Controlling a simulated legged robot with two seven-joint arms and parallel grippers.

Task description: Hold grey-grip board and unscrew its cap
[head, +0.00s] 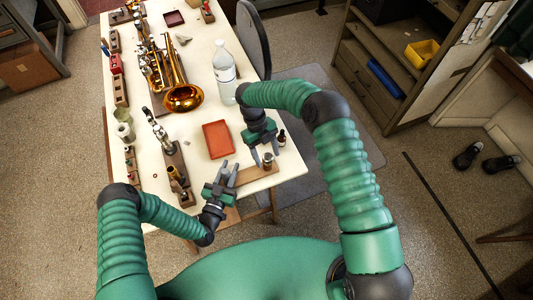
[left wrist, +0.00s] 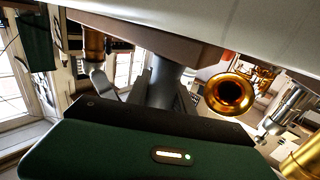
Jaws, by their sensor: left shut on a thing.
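The brown grey-grip board (head: 254,174) lies at the near right corner of the white table. My left gripper (head: 229,170) is at the board's left end, shut on its grey grip. In the left wrist view the grey grip (left wrist: 167,82) stands out from the brown board (left wrist: 145,36). A small brass-coloured capped piece (head: 267,160) is at the board's right part; it also shows in the left wrist view (left wrist: 94,44). My right gripper (head: 264,151) is just above and beside that piece, fingers apart. Whether they touch the cap I cannot tell.
A red tray (head: 218,139) lies behind the board. A small dark bottle (head: 282,138) stands right of my right gripper. Bare table shows around the tray.

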